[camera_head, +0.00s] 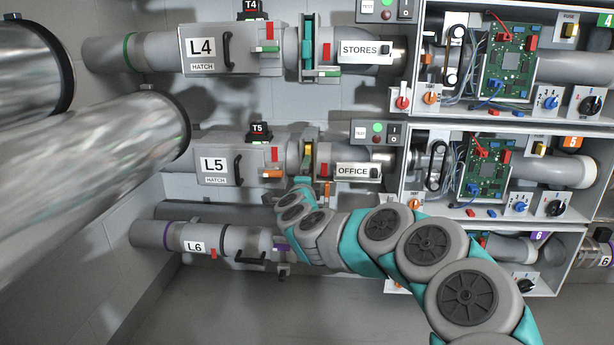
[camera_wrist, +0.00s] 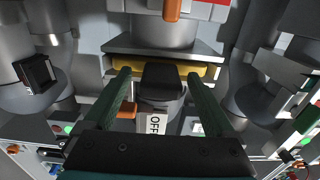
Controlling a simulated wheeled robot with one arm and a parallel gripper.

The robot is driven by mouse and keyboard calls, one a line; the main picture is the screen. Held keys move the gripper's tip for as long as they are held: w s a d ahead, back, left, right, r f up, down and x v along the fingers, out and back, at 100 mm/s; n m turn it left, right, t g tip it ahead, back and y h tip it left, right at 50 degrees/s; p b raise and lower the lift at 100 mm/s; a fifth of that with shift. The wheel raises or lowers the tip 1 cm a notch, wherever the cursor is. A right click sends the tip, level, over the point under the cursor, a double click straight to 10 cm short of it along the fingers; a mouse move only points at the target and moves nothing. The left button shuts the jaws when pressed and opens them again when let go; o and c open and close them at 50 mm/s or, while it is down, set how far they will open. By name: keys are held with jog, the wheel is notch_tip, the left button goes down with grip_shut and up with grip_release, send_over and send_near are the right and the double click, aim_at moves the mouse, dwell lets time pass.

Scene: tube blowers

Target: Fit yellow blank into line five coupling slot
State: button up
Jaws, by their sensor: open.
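The yellow blank (camera_head: 309,154) stands in the coupling slot of line L5, between the L5 hatch pipe (camera_head: 217,165) and the OFFICE pipe. In the wrist view the yellow blank (camera_wrist: 207,72) is a thin plate lying within the grey coupling (camera_wrist: 163,47), with a black block-like handle (camera_wrist: 162,80) at its middle. My gripper (camera_wrist: 160,76) is open, with one green finger on each side of the black handle. Gaps show between the fingers and the handle. In the head view my arm hides the lower coupling and the gripper's fingertips. How deep the blank sits is unclear.
The L4 pipe (camera_head: 210,53) with a teal plate (camera_head: 308,45) in its coupling runs above. The L6 pipe (camera_head: 200,238) runs below. Open control cabinets (camera_head: 502,178) with boards and knobs stand at right. Large metal ducts (camera_head: 95,165) fill the left. An OFFICE sign (camera_head: 352,171) sits right beside the coupling.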

jog(key=shift+s, duration=0.1)
jog(key=s, duration=0.7)
jog(key=shift+s+a, duration=0.15)
jog(key=shift+s, duration=0.15)
